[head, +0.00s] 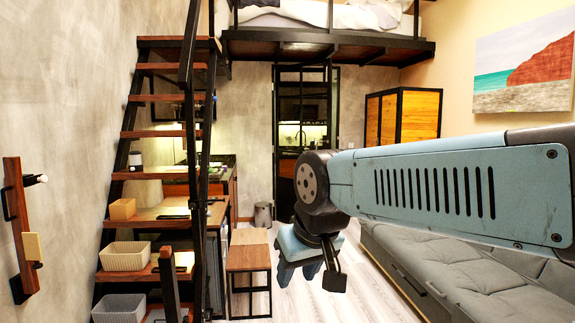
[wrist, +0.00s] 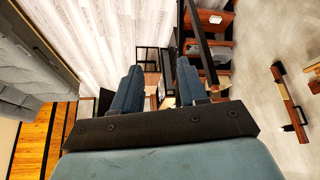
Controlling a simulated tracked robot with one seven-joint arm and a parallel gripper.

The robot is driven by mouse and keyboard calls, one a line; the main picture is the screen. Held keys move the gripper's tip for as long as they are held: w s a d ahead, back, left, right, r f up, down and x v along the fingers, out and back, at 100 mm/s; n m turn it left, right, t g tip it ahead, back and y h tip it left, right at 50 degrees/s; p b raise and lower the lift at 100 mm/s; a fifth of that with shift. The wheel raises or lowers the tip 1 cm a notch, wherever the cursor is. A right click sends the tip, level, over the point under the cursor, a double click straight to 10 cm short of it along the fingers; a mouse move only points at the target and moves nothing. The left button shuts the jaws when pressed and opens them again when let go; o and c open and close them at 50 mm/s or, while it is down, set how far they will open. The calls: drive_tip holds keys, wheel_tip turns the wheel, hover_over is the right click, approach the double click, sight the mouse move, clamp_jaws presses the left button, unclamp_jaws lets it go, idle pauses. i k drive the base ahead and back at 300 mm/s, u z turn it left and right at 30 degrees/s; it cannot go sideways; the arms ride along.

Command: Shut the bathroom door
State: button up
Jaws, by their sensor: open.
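A tall black-framed glass door (head: 303,112) stands in the back wall, under the loft. It looks like the bathroom door, but I cannot tell for sure. A kitchen scene with lights shows in its panes, and I cannot tell if that is a reflection or a view through. Its lower part is hidden behind my arm and gripper, and I cannot tell how far it stands open. My gripper (head: 310,276) hangs pointing down in front of it, well short of it. In the wrist view my gripper (wrist: 159,70) is open, with nothing between its fingers.
A wooden bench (head: 248,258) stands left of my gripper. An open-tread stair (head: 160,134) with black rails rises at left. A grey sofa (head: 450,278) lines the right side. A slatted wood cabinet (head: 404,116) stands behind. Pale floor (head: 350,295) is free between bench and sofa.

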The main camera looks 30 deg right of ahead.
sight(303, 91)
drive_tip(key=z, duration=0.25)
drive_tip(key=i, duration=1.5)
drive_tip(key=z, duration=0.6)
drive_tip(key=i, duration=1.05)
drive_tip(key=z, duration=0.45)
drive_tip(key=i, duration=3.35)
drive_tip(key=u, duration=0.4)
drive_tip(key=i, duration=1.85)
drive_tip(key=u, duration=0.25)
